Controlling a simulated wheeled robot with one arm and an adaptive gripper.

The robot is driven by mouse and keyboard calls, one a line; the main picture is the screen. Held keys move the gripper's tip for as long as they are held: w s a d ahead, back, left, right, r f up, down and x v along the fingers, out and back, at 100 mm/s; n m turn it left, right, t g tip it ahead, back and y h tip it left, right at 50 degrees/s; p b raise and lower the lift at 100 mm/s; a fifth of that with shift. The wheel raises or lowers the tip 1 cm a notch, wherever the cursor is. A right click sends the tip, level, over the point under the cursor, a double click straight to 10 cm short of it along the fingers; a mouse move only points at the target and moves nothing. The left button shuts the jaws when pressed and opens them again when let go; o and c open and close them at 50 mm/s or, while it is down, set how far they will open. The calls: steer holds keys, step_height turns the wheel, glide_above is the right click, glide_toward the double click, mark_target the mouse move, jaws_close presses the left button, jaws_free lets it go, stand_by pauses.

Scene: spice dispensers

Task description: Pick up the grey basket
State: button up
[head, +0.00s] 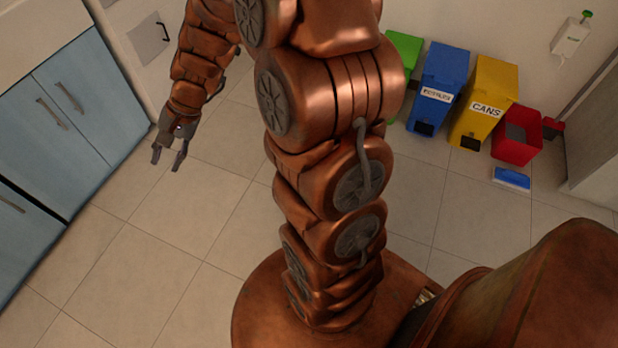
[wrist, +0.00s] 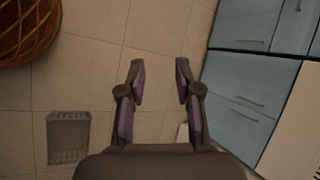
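A grey, slatted, box-like thing (wrist: 68,138), which looks like the grey basket, is on the tiled floor at the lower left of the wrist view. I cannot make it out in the head view. My gripper (wrist: 160,82) is open, with its two fingers apart and only floor tiles between them. The grey basket lies to the left of the fingers, apart from them. In the head view my gripper (head: 168,160) points down in front of the blue cabinets, with nothing in it.
Blue cabinets (head: 75,110) line the left. Green (head: 403,50), blue (head: 440,78), yellow (head: 490,90) and red (head: 518,135) bins stand at the back right.

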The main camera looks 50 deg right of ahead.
steer(key=w+d+f+m+t+h+b, duration=0.1)
steer(key=w+d+f+m+b, duration=0.3)
steer(key=d+f, duration=0.45)
steer(key=w+d+f+m+t+b, duration=0.25)
steer(key=w+d+f+m, duration=0.2)
steer(key=f, duration=0.65)
steer(key=w+d+f+m+t+h+b, duration=0.1)
steer(key=w+d+f+m+b, duration=0.25)
steer(key=d+f, duration=0.45)
steer(key=shift+s+d+f+m+g+h+b, duration=0.55)
steer(key=shift+s+d+f+m+b, duration=2.05)
steer(key=shift+f, duration=3.95)
steer(key=shift+s+d+f+m+g+h+b, duration=0.15)
steer(key=shift+s+d+f+m+h+b, duration=0.95)
steer(key=shift+d+f, duration=4.2)
steer(key=shift+s+d+f+m+g+h+b, duration=0.45)
steer(key=shift+s+d+f+m+b, duration=1.4)
steer(key=shift+f, duration=6)
steer(key=shift+w+f+n+b, duration=0.25)
steer(key=shift+f+b, duration=0.3)
steer(key=shift+b, duration=0.05)
steer(key=shift+w+f+n+b, duration=0.2)
steer(key=shift+w+f+b, duration=0.05)
steer(key=shift+f+b, duration=0.3)
steer(key=shift+c, duration=0.3)
